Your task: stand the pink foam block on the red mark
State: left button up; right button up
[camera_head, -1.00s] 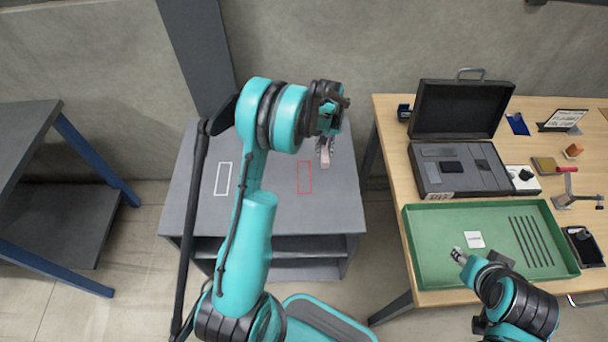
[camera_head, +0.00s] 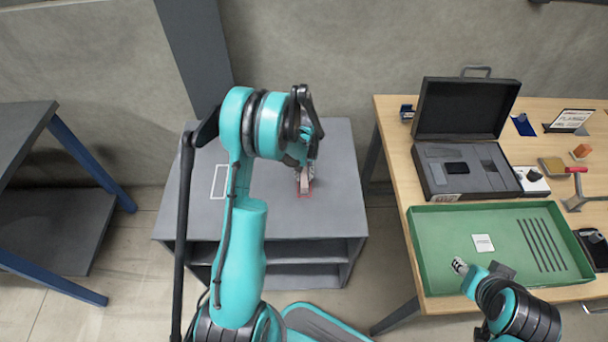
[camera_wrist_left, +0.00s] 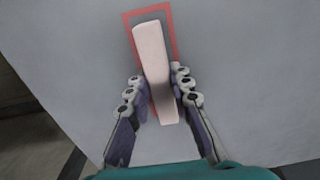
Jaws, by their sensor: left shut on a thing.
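The pink foam block (camera_head: 304,174) is between the fingers of my left gripper (camera_head: 306,181), over the red mark (camera_head: 306,196) on the grey table. In the left wrist view my left gripper (camera_wrist_left: 155,88) is shut on the pink block (camera_wrist_left: 153,60). The block's far end lies within the red outline (camera_wrist_left: 174,32), turned slightly against it, and its near end reaches toward me past the fingertips. I cannot tell whether the block touches the table. My right gripper (camera_head: 460,266) is over the green tray, too small to tell open or shut.
A white outline (camera_head: 220,181) is on the left of the grey table (camera_head: 340,150). The wooden bench at right holds the green tray (camera_head: 430,282), an open black case (camera_head: 465,108) and small tools. The grey table is otherwise clear.

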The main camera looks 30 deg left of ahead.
aim_at(304, 174)
pick_arm(q)
jog(key=shift+f, duration=0.1)
jog(key=shift+f, duration=0.15)
jog(key=o, duration=0.9)
jog(key=shift+o, duration=0.2)
jog(key=shift+r, duration=0.4)
notch_tip(304, 174, up, 12)
jog(key=p, duration=0.5)
jog(key=s+d+r+m+t, duration=0.2)
jog(key=s+d+r, duration=0.2)
jog(key=r, duration=0.3)
jog(key=s+d+r+m+t, duration=0.1)
jog(key=s+d+r, duration=0.3)
jog(key=d+r, duration=0.15)
jog(key=s+d+r+m+t, duration=0.3)
jog(key=s+d, duration=0.3)
jog(key=s, duration=0.5)
jog(key=shift+r+t, duration=0.35)
jog(key=shift+t, duration=0.25)
